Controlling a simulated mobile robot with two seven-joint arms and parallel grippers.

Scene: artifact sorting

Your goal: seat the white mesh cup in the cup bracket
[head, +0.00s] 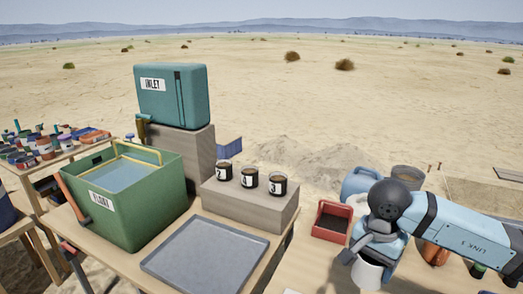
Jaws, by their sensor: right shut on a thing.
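My right gripper (364,258) hangs at the lower right of the head view, at the end of my blue arm. It is shut on the white mesh cup (369,275), which shows below the fingers near the bottom edge of the picture. The fingers and wrist hide part of the cup. I cannot pick out the cup bracket for certain. A green tub (140,222) labelled FLOAT stands on the table at the left, with water (118,174) and a yellow frame inside. My left gripper is not in view.
A grey tray (205,252) lies front centre. Three dark numbered jars (249,177) stand on a block (245,205) behind it. A teal INLET tank (172,95) stands behind the tub. A red bin (331,221) and a blue can (360,183) are near my right arm.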

